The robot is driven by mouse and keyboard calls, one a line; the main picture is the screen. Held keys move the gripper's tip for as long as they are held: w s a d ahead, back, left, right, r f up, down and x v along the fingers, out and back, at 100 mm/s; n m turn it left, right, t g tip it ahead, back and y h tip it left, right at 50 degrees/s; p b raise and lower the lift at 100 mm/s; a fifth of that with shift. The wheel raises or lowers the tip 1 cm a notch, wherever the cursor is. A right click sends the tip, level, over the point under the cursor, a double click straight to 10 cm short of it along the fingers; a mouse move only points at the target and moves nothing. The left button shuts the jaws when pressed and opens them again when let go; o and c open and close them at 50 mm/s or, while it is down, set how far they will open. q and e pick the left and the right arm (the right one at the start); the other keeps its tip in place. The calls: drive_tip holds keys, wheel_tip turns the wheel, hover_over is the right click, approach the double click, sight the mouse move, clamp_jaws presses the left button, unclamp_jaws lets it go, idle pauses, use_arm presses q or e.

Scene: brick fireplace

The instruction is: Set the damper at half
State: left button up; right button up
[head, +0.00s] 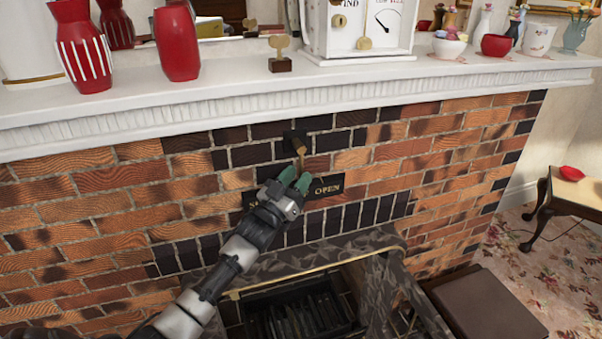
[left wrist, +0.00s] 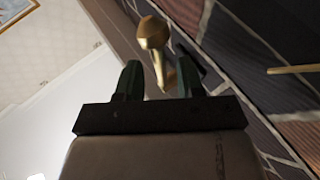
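The damper lever (head: 299,148) is a small brass handle on a dark mount (head: 294,138) in the brick above the fireplace opening. It hangs down over a dark plate (head: 327,187) on which "OPEN" can be read; the plate's left word is mostly hidden by my gripper. My left gripper (head: 294,181) has green fingers and is just below the lever. In the left wrist view the gripper (left wrist: 159,82) is open, and the lever's brass knob and stem (left wrist: 153,35) show in line with the gap between the fingers. Whether they touch cannot be told. My right gripper is out of view.
A white mantel shelf (head: 240,100) juts out above the lever, with red vases (head: 176,42), a white clock-like box (head: 360,25) and small ornaments on it. The fireplace opening (head: 300,310) is below. A small table (head: 575,190) stands at the right.

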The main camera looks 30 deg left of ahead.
use_arm(q)
drive_tip(key=b+v, duration=0.1)
drive_tip(key=v, duration=0.7)
drive_tip(key=shift+s, duration=0.4)
drive_tip(key=shift+f, duration=0.15)
